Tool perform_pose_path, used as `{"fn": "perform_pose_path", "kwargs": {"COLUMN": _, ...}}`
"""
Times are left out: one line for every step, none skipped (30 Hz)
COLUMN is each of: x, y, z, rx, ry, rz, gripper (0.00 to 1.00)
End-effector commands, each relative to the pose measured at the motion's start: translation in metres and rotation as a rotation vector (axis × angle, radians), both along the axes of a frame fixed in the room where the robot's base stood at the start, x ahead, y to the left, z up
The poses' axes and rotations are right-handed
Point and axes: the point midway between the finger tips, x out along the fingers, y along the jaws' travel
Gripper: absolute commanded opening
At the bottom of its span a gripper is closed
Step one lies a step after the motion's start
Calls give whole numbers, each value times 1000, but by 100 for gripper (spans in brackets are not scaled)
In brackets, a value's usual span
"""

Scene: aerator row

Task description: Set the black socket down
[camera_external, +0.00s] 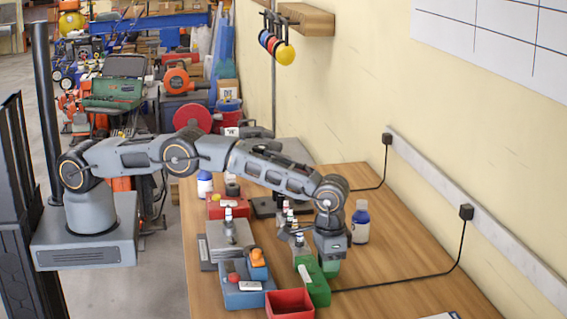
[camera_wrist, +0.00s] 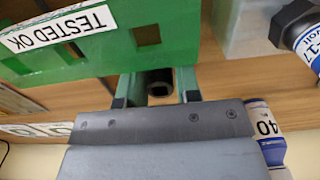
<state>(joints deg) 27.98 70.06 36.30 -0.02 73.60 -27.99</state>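My gripper (camera_wrist: 158,88) points down over the wooden table, and its two fingers stand on either side of the black socket (camera_wrist: 160,77). The fingers appear closed on the socket, whose dark open end faces the wrist camera. In the external view my gripper (camera_external: 330,266) is low, just behind and beside a green box (camera_external: 318,291); the socket is hidden there. The green box also fills the upper left of the wrist view (camera_wrist: 170,12), with a white "TESTED OK" label and square openings. I cannot tell whether the socket touches the table.
A red bin (camera_external: 289,304) stands in front of the green box. A blue-grey box (camera_external: 240,293) is to its left. A black cable (camera_external: 405,282) crosses the mostly clear right side of the table (camera_external: 400,265).

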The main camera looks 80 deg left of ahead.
Motion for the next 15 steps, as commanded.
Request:
{"fn": "perform_pose_path", "kwargs": {"x": 0, "y": 0, "z": 0, "rx": 1, "ry": 1, "rz": 0, "gripper": 36}}
{"fn": "perform_pose_path", "kwargs": {"x": 0, "y": 0, "z": 0, "rx": 1, "ry": 1, "rz": 0, "gripper": 38}}
{"fn": "perform_pose_path", "kwargs": {"x": 0, "y": 0, "z": 0, "rx": 1, "ry": 1, "rz": 0, "gripper": 42}}
{"fn": "perform_pose_path", "kwargs": {"x": 0, "y": 0, "z": 0, "rx": 1, "ry": 1, "rz": 0, "gripper": 45}}
{"fn": "perform_pose_path", "kwargs": {"x": 0, "y": 0, "z": 0, "rx": 1, "ry": 1, "rz": 0, "gripper": 48}}
{"fn": "perform_pose_path", "kwargs": {"x": 0, "y": 0, "z": 0, "rx": 1, "ry": 1, "rz": 0, "gripper": 50}}
{"fn": "perform_pose_path", "kwargs": {"x": 0, "y": 0, "z": 0, "rx": 1, "ry": 1, "rz": 0, "gripper": 50}}
{"fn": "perform_pose_path", "kwargs": {"x": 0, "y": 0, "z": 0, "rx": 1, "ry": 1, "rz": 0, "gripper": 50}}
{"fn": "perform_pose_path", "kwargs": {"x": 0, "y": 0, "z": 0, "rx": 0, "ry": 1, "rz": 0, "gripper": 50}}
{"fn": "perform_pose_path", "kwargs": {"x": 0, "y": 0, "z": 0, "rx": 0, "ry": 1, "rz": 0, "gripper": 50}}
{"fn": "perform_pose_path", "kwargs": {"x": 0, "y": 0, "z": 0, "rx": 0, "ry": 1, "rz": 0, "gripper": 50}}
{"fn": "perform_pose_path", "kwargs": {"x": 0, "y": 0, "z": 1, "rx": 0, "ry": 1, "rz": 0, "gripper": 50}}
{"fn": "perform_pose_path", "kwargs": {"x": 0, "y": 0, "z": 2, "rx": 0, "ry": 1, "rz": 0, "gripper": 50}}
{"fn": "perform_pose_path", "kwargs": {"x": 0, "y": 0, "z": 4, "rx": 0, "ry": 0, "rz": 0, "gripper": 50}}
{"fn": "perform_pose_path", "kwargs": {"x": 0, "y": 0, "z": 6, "rx": 0, "ry": 0, "rz": 0, "gripper": 50}}
